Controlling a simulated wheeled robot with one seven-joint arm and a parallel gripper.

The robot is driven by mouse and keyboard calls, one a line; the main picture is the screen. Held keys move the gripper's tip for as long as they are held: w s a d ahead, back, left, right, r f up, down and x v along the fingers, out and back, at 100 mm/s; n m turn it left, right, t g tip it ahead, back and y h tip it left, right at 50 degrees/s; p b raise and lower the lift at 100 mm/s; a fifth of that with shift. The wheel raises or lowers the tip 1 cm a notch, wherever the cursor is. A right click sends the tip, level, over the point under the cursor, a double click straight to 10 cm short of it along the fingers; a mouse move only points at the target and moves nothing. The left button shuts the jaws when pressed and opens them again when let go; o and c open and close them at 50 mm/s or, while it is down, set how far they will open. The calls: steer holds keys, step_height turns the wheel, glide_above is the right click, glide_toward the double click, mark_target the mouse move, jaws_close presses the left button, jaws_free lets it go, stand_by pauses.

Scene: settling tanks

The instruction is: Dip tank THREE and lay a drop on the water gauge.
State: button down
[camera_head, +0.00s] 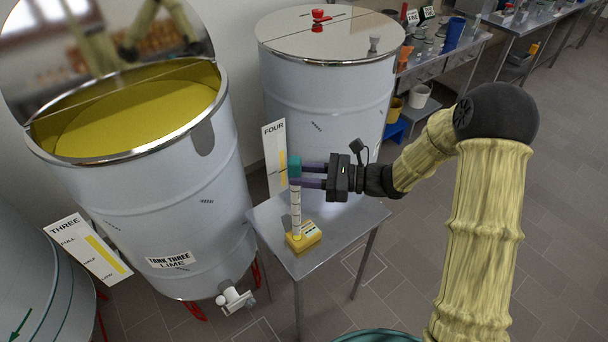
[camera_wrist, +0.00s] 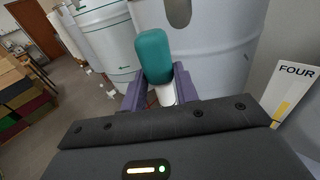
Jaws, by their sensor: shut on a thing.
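Tank THREE (camera_head: 165,215), labelled lime, stands at left with its half lid raised and yellow-green liquid (camera_head: 140,115) inside. The yellow water gauge (camera_head: 304,240) sits on a small steel table (camera_head: 345,212) right of the tank. My gripper (camera_head: 300,176) is shut on an upright white marked dipper with a teal top (camera_head: 295,167). The dipper's lower end is at the gauge's left part; I cannot tell whether it touches or stands in it. In the wrist view the teal top (camera_wrist: 154,57) rises between my purple fingers (camera_wrist: 160,88).
Closed tank FOUR (camera_head: 325,95) stands behind the table, with a red knob on its lid. Level boards marked THREE (camera_head: 90,248) and FOUR (camera_head: 275,155) flank tank THREE. A tap (camera_head: 235,298) juts from its base.

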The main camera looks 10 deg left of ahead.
mark_target(301, 160)
steer(key=shift+r+p, duration=1.65)
steer(key=shift+r, duration=0.7)
steer(key=shift+f, duration=0.1)
